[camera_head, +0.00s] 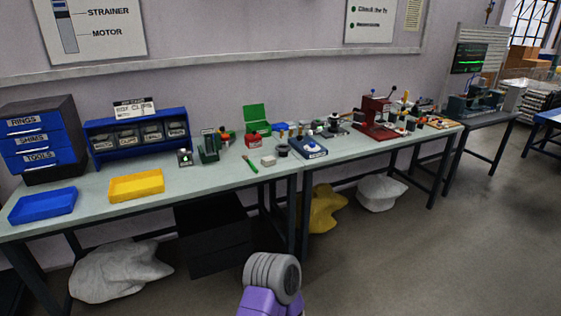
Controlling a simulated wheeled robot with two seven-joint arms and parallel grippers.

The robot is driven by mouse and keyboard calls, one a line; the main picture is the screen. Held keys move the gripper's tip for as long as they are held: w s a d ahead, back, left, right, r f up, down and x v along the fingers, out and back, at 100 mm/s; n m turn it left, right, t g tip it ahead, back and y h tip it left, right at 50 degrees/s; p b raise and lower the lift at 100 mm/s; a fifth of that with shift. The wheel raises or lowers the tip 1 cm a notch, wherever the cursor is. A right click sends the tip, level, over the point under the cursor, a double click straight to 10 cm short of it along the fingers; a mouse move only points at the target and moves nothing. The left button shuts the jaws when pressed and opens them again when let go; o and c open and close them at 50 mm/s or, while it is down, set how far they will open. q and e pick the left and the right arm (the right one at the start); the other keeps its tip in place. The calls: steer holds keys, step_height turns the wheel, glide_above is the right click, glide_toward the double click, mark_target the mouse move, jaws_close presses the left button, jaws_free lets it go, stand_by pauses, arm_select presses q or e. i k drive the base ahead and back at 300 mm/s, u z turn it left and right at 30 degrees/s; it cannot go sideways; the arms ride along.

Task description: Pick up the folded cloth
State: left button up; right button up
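No clearly folded cloth can be made out. A small pale grey-white block-like item (268,160) lies on the workbench (215,180), beside a green-handled tool (249,163); it is too small to tell whether it is cloth. Under the bench, on the floor, lie a crumpled pale grey heap (118,270), a yellow heap (326,207) and another whitish heap (381,192). None of these looks neatly folded. Neither of my grippers is in view.
A yellow tray (136,187) and a blue tray (42,206) sit at the bench's left, before a drawer cabinet (42,135) and blue clip rack (137,137). A red press (374,118) stands right. Black drawers (213,235) stand underneath. Open floor lies at front right.

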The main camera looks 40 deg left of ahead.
mark_target(266, 161)
steer(key=u, duration=0.2)
steer(key=i, duration=2)
steer(key=u, duration=1.3)
steer(key=i, duration=1.1)
steer(key=u, duration=1.2)
